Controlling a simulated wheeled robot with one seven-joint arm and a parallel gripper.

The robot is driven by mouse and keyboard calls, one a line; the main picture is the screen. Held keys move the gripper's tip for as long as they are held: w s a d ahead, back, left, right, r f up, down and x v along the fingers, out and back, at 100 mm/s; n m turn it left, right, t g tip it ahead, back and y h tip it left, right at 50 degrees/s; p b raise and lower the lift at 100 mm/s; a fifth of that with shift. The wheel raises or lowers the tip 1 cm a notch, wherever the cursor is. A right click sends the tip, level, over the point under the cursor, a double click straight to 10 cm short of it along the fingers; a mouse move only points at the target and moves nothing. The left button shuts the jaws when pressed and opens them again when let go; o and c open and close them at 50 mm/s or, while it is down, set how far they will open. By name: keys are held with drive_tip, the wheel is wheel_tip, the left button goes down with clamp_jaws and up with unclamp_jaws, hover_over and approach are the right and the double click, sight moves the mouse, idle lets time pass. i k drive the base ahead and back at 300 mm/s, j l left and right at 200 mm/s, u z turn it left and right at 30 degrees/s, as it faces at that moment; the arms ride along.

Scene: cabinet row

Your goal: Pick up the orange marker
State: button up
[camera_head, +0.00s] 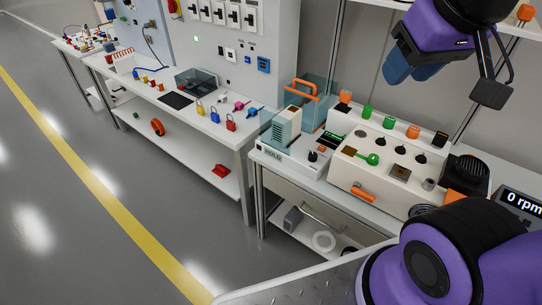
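My gripper (411,70) hangs at the upper right, in front of the wall and above the back of the right bench. Its two dark blue fingers are close together; I cannot tell whether they are shut, and nothing shows between them. No thing is plainly a marker. An orange rod-like piece (364,192) lies against the front of the cream control box (385,172), below and left of the gripper. Short orange cylinders stand near the box's top, one toward the right (413,131) and one at the back left (346,97).
The right bench also carries a clear case with an orange handle (303,89), a beige device (287,124) and a black round part (468,170). The left bench (236,134) holds padlocks and small parts. A shelf crosses above. The floor at left is clear.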

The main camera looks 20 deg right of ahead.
sight(413, 131)
drive_tip(key=z, duration=1)
